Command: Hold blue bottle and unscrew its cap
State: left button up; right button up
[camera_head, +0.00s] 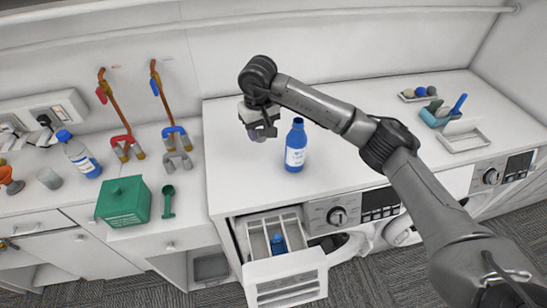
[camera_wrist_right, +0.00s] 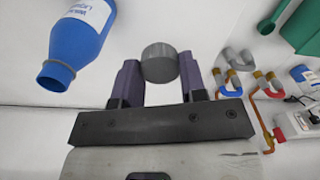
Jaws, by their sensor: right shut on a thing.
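The blue bottle (camera_head: 295,152) with a white label stands upright on the white worktop. Its neck is bare and blue, with no cap on it, in the right wrist view (camera_wrist_right: 78,40). My right gripper (camera_head: 258,133) is above the worktop, just left of the bottle and apart from it. In the right wrist view its purple-padded fingers (camera_wrist_right: 160,80) are shut on a grey round cap (camera_wrist_right: 159,63). The cap is hard to make out in the head view. My left gripper is not in view, and nothing is seen holding the bottle.
An open detergent drawer (camera_head: 258,250) sticks out below the worktop's front edge. The worktop right of the bottle is mostly clear.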

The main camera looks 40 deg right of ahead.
jog(key=d+f, duration=0.3)
jog(key=d, duration=0.1)
jog(key=p, duration=0.3)
send_over(271, 173)
jog(key=shift+m, duration=0.4)
notch_tip(271, 173, down, 10)
jog(key=shift+s+r, duration=0.1)
jog(key=shift+f, duration=1.25)
notch_tip(271, 173, down, 4)
jog(key=shift+r+p, duration=0.25)
jog(key=shift+p, duration=0.15)
